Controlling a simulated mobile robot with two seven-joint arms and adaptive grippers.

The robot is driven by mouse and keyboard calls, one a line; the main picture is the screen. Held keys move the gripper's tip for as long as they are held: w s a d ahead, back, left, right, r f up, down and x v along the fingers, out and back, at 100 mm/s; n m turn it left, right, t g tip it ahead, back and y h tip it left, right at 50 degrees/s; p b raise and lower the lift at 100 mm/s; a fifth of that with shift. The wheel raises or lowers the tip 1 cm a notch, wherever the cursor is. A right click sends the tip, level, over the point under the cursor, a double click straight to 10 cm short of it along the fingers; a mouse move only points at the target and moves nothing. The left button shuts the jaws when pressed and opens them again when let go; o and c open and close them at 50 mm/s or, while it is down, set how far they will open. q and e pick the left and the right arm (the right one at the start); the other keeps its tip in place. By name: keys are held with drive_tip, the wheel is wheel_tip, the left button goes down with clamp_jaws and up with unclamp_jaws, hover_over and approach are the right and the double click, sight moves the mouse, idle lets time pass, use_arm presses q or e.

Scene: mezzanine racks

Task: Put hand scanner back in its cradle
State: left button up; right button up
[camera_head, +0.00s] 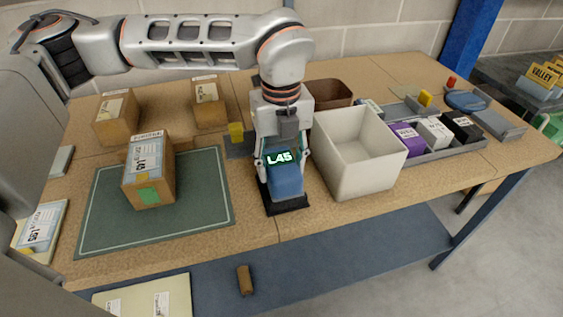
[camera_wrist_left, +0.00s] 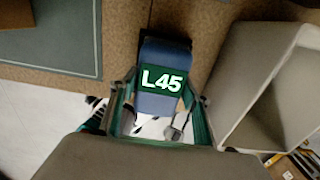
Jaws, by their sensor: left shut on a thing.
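The hand scanner, a blue block with a lit green L45 display (camera_head: 285,184), is below my left gripper (camera_head: 283,163) in the head view. My left gripper points down and is shut on it. In the left wrist view the scanner (camera_wrist_left: 158,105) lies between the two fingers (camera_wrist_left: 160,118). A black flat base (camera_head: 297,207), which looks like the cradle, shows under the scanner's lower end; I cannot tell whether the scanner rests in it or hangs just above. My right gripper is not in view.
A cream open bin (camera_head: 334,165) stands close right of my gripper, with a brown bin (camera_head: 331,91) behind. A labelled carton (camera_head: 148,172) stands on the green mat (camera_head: 205,190) at left. Two cartons stand behind. A grey tray (camera_head: 440,153) with small boxes is at right.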

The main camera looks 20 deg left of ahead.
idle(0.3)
use_arm(q)
drive_tip(key=o, duration=1.4)
